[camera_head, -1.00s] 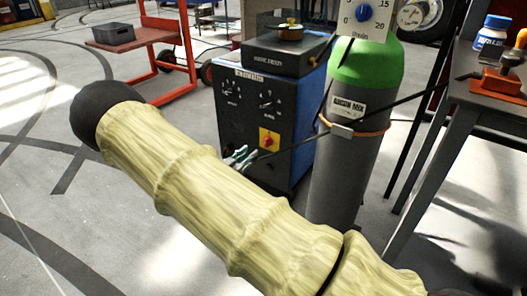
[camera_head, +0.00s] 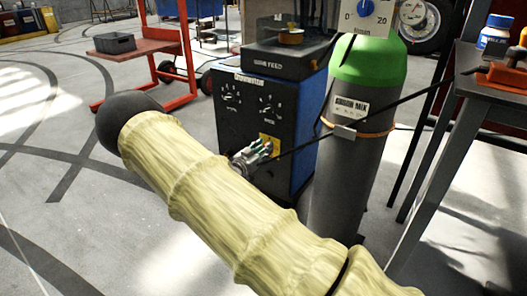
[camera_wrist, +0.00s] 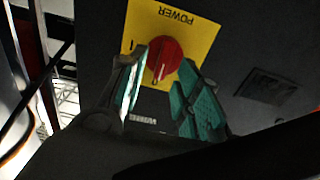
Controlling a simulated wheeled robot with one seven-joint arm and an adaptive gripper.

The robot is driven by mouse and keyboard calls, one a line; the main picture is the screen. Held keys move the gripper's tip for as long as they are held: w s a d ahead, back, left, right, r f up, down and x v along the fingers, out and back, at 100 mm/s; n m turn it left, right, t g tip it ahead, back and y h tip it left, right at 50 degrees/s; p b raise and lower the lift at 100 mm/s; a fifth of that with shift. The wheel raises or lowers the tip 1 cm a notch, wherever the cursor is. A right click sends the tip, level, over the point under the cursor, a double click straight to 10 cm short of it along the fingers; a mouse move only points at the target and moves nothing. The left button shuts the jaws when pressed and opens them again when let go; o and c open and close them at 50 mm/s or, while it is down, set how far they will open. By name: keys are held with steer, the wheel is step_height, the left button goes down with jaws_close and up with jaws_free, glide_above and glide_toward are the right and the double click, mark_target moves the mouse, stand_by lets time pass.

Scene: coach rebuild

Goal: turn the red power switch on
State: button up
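The red power switch (camera_wrist: 166,60) is a round knob on a yellow plate (camera_wrist: 190,33) marked POWER, which appears upside down in the wrist view. A white line on the knob points down and slightly left there. The plate also shows in the head view (camera_head: 274,143) on the front of a dark and blue welding machine (camera_head: 243,123); the knob is hidden there behind my gripper. My gripper (camera_wrist: 163,66) is open, with one teal-padded fingertip on each side of the knob. I cannot tell whether either finger touches it.
A wire feed unit (camera_head: 284,62) sits on the machine. A grey gas cylinder with green top (camera_head: 365,62) stands close on the right, with a dark cable (camera_head: 400,105) crossing it. A workbench (camera_head: 480,95) is farther right. Open floor lies left, before a red cart (camera_head: 150,62).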

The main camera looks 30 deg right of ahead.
steer(key=shift+d, duration=0.1)
jaws_close()
steer(key=shift+r, duration=0.1)
stand_by(0.3)
steer(key=shift+s+d+f+m+p, duration=0.1)
steer(key=shift+s+f+m+p, duration=0.2)
steer(key=shift+m+p, duration=1.75)
steer(key=shift+s+d+f+m+p, duration=0.2)
steer(key=shift+f+m, duration=0.15)
steer(key=shift+m, duration=3.55)
steer(key=shift+s+d+f+m+p, duration=0.1)
steer(key=shift+s+f+m+p, duration=0.2)
steer(key=shift+m+p, duration=1.75)
steer(key=shift+m+b, duration=0.95)
steer(key=shift+m, duration=0.05)
